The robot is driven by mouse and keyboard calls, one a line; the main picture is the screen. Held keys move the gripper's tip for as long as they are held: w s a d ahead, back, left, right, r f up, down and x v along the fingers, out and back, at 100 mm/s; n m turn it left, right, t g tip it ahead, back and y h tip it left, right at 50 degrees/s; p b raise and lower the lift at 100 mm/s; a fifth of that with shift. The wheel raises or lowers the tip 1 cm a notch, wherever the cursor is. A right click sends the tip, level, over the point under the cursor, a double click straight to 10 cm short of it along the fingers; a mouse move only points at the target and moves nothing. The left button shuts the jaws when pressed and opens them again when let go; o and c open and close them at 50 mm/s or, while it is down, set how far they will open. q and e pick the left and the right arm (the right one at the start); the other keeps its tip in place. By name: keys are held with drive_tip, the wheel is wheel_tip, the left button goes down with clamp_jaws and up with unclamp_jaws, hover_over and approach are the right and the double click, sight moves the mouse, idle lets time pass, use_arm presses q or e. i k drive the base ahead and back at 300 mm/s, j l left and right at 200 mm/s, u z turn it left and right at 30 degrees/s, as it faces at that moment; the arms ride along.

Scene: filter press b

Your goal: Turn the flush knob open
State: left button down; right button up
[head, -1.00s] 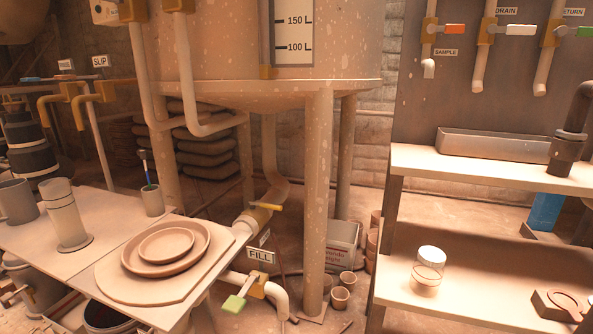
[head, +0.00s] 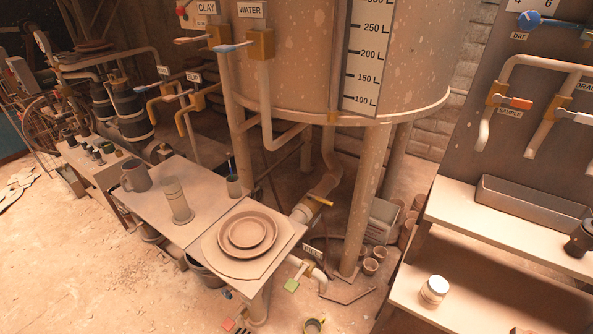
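No label reading FLUSH is legible, so I cannot tell which control is the flush knob. A round blue knob (head: 528,20) shows at the top right, beside a label reading bar. Labelled valves in view are the WATER valve with a blue lever (head: 236,47), the CLAY valve with an orange lever (head: 193,40), the SAMPLE valve with an orange lever (head: 519,104), and the fill valve with a green handle (head: 291,285). A yellow lever (head: 321,200) sits on the pipe below the tank. Neither of my grippers is in view.
A large tank (head: 300,60) on legs fills the centre. A table (head: 205,233) with plates (head: 248,232) and a mug (head: 136,177) stands left of it. A shelf (head: 450,205) with a metal trough (head: 530,203) and a jar (head: 434,289) is at right. Floor at lower left is mostly open.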

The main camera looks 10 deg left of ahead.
sight(226, 293)
drive_tip(key=u, duration=1.3)
drive_tip(key=i+j+z, duration=0.15)
drive_tip(key=j+z, duration=0.2)
drive_tip(key=z, duration=0.15)
drive_tip(key=i+j+z, duration=0.1)
drive_tip(key=j+z, duration=1.3)
drive_tip(key=k+j+z, duration=0.1)
drive_tip(key=j+z, duration=0.2)
drive_tip(key=z, duration=0.2)
